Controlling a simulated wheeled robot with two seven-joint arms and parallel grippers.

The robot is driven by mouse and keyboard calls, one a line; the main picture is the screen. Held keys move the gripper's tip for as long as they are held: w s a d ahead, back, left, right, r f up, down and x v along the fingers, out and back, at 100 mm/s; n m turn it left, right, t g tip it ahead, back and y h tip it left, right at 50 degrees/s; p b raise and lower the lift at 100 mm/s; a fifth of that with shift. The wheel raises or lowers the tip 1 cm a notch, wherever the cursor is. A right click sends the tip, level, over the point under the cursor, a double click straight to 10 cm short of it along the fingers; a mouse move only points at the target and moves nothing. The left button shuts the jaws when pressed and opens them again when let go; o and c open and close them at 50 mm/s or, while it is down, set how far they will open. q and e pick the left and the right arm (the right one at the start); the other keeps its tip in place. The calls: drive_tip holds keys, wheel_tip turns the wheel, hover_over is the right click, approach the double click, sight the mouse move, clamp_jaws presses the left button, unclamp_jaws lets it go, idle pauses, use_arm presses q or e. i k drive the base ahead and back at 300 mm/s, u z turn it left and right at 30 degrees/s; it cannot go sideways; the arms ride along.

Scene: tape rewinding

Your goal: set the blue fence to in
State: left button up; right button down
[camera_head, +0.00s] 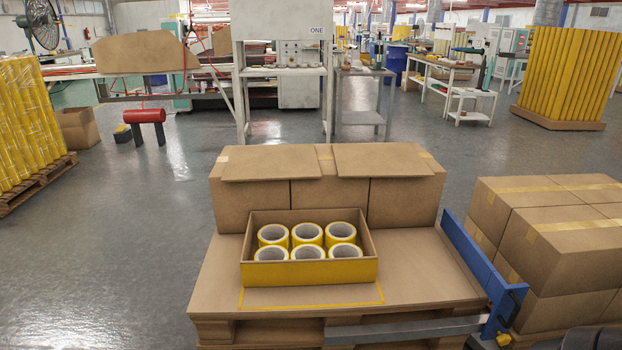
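The blue fence (467,248) is a long upright blue board along the right edge of the wooden pallet top (425,270). It runs from beside the back boxes to the front right corner. At its front end a blue bracket (497,314) meets a grey bar (405,331) that crosses the pallet's front. A strip of bare board separates the fence from the tape carton. Neither gripper can be made out. A dark shape at the bottom right corner is cut off and unclear.
An open carton (371,270) holds several yellow tape rolls (341,233) inside a yellow outline. Closed brown boxes (402,203) stand behind it. Stacked boxes (562,247) stand close outside the fence on the right. The floor (110,260) on the left is clear.

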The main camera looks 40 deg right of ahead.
sight(507, 299)
drive_tip(key=z, duration=2.25)
drive_tip(key=k, duration=1)
drive_tip(key=z, duration=0.55)
drive_tip(key=i, duration=1)
drive_tip(key=u, duration=0.2)
